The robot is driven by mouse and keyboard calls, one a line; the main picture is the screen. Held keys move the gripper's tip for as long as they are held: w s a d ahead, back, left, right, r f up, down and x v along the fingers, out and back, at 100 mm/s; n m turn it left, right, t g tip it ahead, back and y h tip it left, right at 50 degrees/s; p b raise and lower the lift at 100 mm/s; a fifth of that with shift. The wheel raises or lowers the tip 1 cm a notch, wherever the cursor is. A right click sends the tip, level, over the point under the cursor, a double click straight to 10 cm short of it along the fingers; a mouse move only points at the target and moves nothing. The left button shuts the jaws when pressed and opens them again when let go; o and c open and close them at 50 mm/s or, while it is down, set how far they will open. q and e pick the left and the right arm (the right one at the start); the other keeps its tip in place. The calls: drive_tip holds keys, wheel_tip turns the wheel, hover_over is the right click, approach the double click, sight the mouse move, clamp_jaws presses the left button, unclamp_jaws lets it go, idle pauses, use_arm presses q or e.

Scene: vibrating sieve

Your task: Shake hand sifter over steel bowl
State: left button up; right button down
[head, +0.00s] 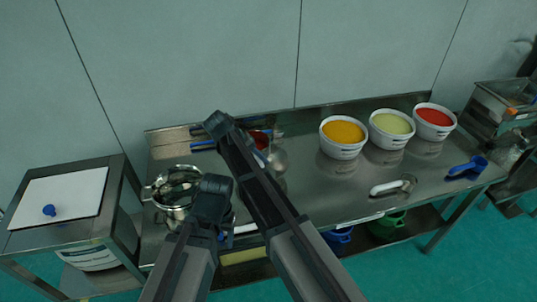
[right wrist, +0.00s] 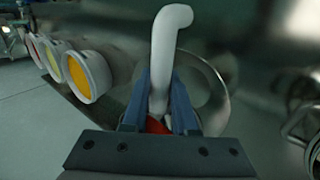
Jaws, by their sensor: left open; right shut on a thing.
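The steel bowl (head: 176,187), a shiny vessel with side handles, stands at the left of the steel table, partly behind my left arm. My right gripper (right wrist: 158,112) is shut on a white bent handle (right wrist: 168,45). A round steel piece (head: 279,161), likely the sifter's head, shows to the right of the bowl beside my right arm. Something red (right wrist: 157,126) shows between the fingers; I cannot tell what it is. My left gripper (head: 222,236) is open near the bowl's front right, its fingers mostly hidden by my arm.
White tubs of orange (head: 343,155), pale green (head: 391,145) and red powder (head: 434,131) stand at the back right. A white-handled tool (head: 393,187) and a blue scoop (head: 467,168) lie on the table. A side table with a white board (head: 60,198) stands left.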

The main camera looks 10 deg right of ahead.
drive_tip(key=shift+w+d, duration=0.2)
drive_tip(key=shift+d, duration=2.05)
idle(0.3)
idle(2.7)
